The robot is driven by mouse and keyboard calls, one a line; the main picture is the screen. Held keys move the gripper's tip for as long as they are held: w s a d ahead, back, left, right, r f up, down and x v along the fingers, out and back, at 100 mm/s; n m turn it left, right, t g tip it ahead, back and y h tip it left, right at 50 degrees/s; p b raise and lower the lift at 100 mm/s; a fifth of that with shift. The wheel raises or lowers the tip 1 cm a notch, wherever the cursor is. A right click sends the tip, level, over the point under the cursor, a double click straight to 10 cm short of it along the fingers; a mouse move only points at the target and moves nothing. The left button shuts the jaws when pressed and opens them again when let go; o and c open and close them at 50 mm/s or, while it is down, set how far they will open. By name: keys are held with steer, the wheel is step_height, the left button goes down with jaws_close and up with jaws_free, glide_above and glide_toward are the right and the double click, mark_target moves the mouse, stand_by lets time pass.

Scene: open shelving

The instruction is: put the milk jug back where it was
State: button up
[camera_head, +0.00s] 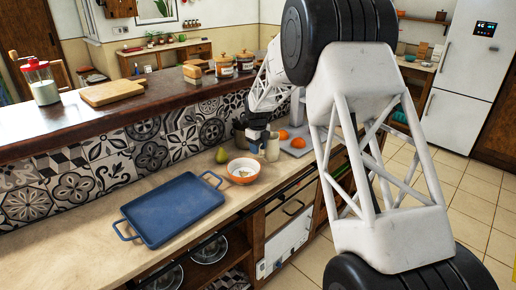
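A pale cream jug (272,148), which looks like the milk jug, is on or just above the lower counter, right of an orange-and-white bowl (243,171). My gripper (259,146) is right at the jug's left side, pointing down. The fingers are small and dark, and I cannot tell whether they are shut on the jug or apart from it. The jug's base is hard to make out, so I cannot tell whether it rests on the counter.
A blue tray (172,211) lies on the counter's front left. A green pear (222,155), a dark pot (241,132) and oranges (297,142) on a grey board are nearby. A raised ledge (150,98) holds a red-topped jar (41,84) and a wooden board (112,93).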

step_height(320, 180, up, 12)
stand_by(0.6)
stand_by(0.6)
steer(key=s+d+r+n, duration=0.4)
steer(key=s+d, duration=0.1)
steer(key=s, duration=0.4)
steer(key=s+d+r+n+t, duration=0.1)
steer(key=s+d+r+n, duration=0.35)
steer(key=s, duration=0.55)
steer(key=s+d+r+n, duration=0.4)
steer(key=s, duration=0.5)
steer(key=s+d+f+n, duration=0.2)
steer(key=s+n, duration=0.2)
steer(key=s, duration=0.7)
steer(key=s+d+f+n+t, duration=0.1)
steer(key=s+d+f+n, duration=0.1)
steer(key=s, duration=0.9)
steer(key=s+d+f+n, duration=0.2)
steer(key=s+d+n, duration=0.2)
steer(key=s+n, duration=0.3)
steer(key=s, duration=0.4)
steer(key=shift+t, duration=0.3)
